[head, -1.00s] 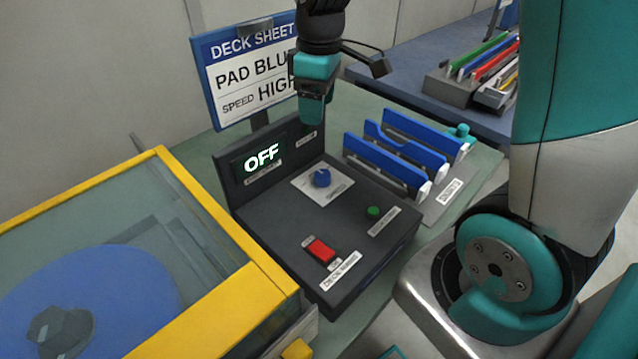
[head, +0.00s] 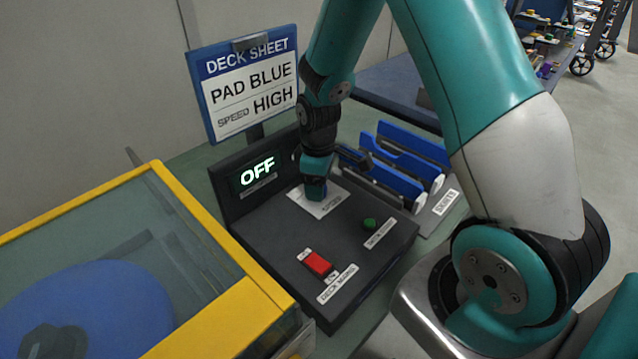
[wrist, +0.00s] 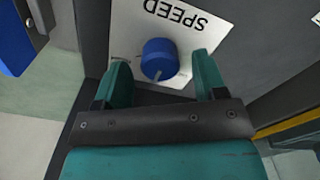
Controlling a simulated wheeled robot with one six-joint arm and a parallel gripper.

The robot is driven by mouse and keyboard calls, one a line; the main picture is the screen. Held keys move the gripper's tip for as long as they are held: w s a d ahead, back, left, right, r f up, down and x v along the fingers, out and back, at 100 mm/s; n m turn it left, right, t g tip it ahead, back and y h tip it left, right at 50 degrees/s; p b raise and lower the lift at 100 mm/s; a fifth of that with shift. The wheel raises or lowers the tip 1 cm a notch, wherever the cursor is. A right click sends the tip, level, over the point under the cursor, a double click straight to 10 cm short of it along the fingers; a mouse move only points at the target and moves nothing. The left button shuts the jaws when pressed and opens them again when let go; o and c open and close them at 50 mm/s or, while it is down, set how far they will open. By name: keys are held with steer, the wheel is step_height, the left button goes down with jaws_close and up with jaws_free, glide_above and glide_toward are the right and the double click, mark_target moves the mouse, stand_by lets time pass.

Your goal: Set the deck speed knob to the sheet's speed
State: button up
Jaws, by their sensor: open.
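The blue speed knob (wrist: 159,59) sits on a white plate marked SPEED (wrist: 190,18) in the wrist view. Its pale pointer line points down and slightly left in that picture. My gripper (wrist: 162,78) is open, with one finger on each side of the knob and a visible gap to both. In the head view my gripper (head: 314,190) is down over the speed plate (head: 322,206) and hides the knob. The deck sheet (head: 247,84) reads PAD BLUE and SPEED HIGH. The display (head: 257,171) on the black control box (head: 262,228) reads OFF.
A red switch (head: 318,263) and a green button (head: 369,224) are on the box top. Blue pads (head: 405,165) stand in a rack just right of my gripper. A yellow-framed clear cover (head: 218,232) over a blue disc (head: 90,310) is at left.

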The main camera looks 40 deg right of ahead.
steer(key=shift+f, duration=0.55)
steer(key=c, duration=0.9)
steer(key=shift+m, duration=0.3)
steer(key=m, duration=0.5)
steer(key=shift+p, duration=0.3)
steer(key=m, duration=0.6)
steer(key=shift+m, duration=0.3)
